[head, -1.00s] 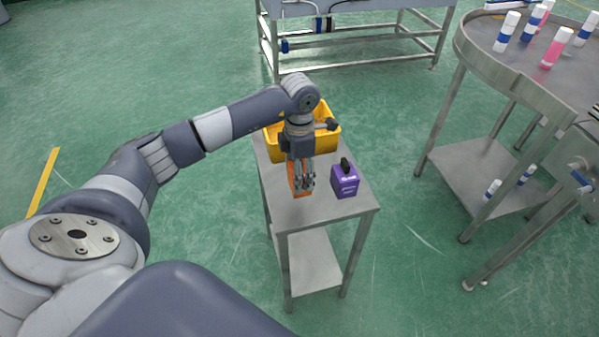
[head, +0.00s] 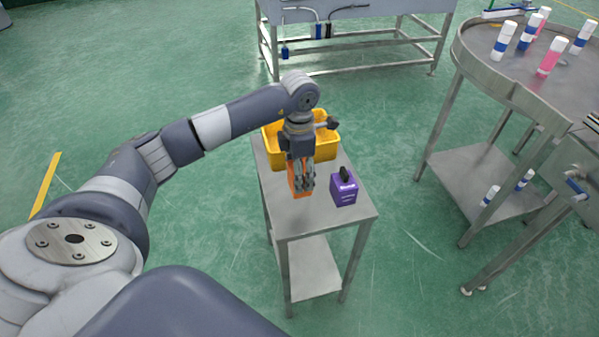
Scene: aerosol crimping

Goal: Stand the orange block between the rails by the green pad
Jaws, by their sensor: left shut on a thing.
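My left gripper (head: 304,188) points down over the small steel table and is shut on the orange block (head: 295,178). The gripper's fingers hide part of the block. I cannot tell whether the block touches the tabletop. A purple block (head: 344,191) with a black knob stands on the table just right of the gripper. The rails and the green pad are not seen in this view. My right gripper is not in view.
A yellow bin (head: 328,148) stands on the small table (head: 312,219) behind the gripper. The table's front is bare. A round steel table (head: 500,72) with several white, blue and pink cans is at the right. A steel bench (head: 350,12) stands at the back.

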